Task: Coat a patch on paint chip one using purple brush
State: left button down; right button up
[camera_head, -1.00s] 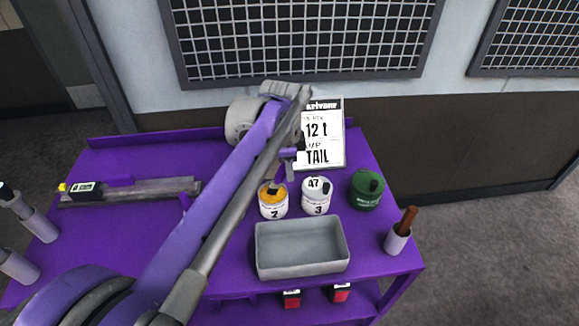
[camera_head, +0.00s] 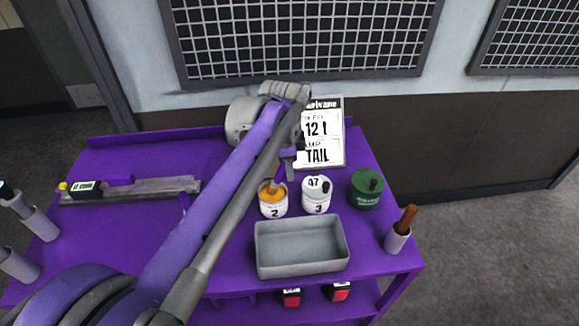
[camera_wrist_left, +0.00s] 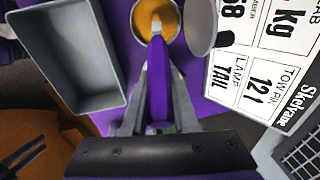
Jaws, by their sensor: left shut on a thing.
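My left gripper (camera_head: 288,158) is shut on the purple brush (camera_wrist_left: 158,85), whose handle runs between the fingers in the left wrist view. The brush points down at the white pot of orange paint labelled 2 (camera_head: 273,211). Its pale tip is over or in the orange paint (camera_wrist_left: 146,14); the exact depth cannot be told. In the head view a short purple piece of the brush (camera_head: 280,172) shows below the gripper. I cannot make out a paint chip marked one in either view. My right gripper is not in view.
A white pot labelled 3 (camera_head: 317,206), a green can (camera_head: 366,189) and an empty grey tray (camera_head: 301,269) stand close by. A brown-handled tool sits in a holder (camera_head: 397,240). A lettered card (camera_head: 330,154) stands behind. A grey rail (camera_head: 140,190) lies left on the purple table (camera_head: 110,225).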

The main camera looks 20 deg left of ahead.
pick_arm(q)
jog(key=shift+r+p, duration=2.05)
jog(key=shift+r, duration=1.45)
jog(key=shift+w, duration=0.1)
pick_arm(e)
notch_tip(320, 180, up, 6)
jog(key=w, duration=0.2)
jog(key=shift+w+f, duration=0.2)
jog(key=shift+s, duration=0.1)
pick_arm(q)
jog(key=shift+f, duration=0.1)
